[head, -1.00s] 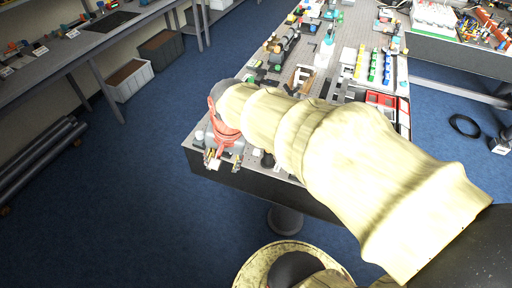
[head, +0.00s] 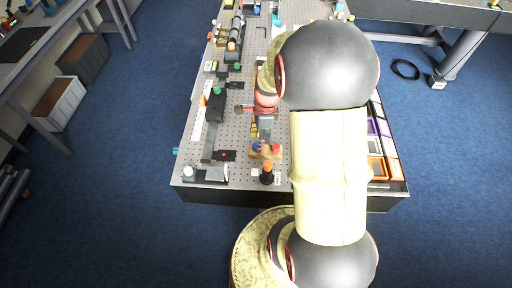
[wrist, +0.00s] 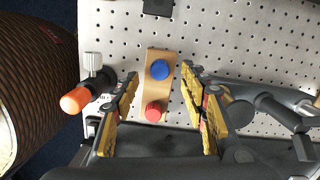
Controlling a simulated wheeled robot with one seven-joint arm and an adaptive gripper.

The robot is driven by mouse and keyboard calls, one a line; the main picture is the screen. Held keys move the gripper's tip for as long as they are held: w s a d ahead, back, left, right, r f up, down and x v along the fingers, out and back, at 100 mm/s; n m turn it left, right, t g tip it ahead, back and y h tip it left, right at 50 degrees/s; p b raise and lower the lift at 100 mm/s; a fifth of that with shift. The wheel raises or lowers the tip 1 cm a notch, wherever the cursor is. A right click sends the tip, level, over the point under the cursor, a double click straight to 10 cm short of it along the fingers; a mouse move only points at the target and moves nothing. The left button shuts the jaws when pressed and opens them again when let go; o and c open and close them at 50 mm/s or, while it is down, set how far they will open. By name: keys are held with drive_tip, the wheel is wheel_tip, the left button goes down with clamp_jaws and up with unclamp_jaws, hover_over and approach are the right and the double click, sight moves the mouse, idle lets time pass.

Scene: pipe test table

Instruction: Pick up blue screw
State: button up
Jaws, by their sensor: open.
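The blue screw (wrist: 159,69) shows as a round blue head on a small wooden block (wrist: 157,91). In the head view the blue screw (head: 256,146) is a small blue spot at the left of the block, near the table's front edge. My gripper (wrist: 163,78) is open and points down over the block. Its two yellow-padded fingers lie to the left and right of the block in the wrist view, with the blue screw between their tips. In the head view my gripper (head: 265,131) is just beyond the block. I cannot tell the height gap.
A red screw (wrist: 153,111) stands on the same block, close to the blue one. An orange-capped post (wrist: 76,99) stands left of my gripper. Black optical parts (head: 215,105) line the table's left side. Coloured bins (head: 376,168) stand at the right.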

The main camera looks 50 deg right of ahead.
wheel_tip(320, 180, down, 3)
drive_tip(key=shift+w+a+f, duration=0.15)
drive_tip(key=c, duration=0.3)
drive_tip(key=c, duration=0.7)
drive_tip(key=shift+c, duration=0.2)
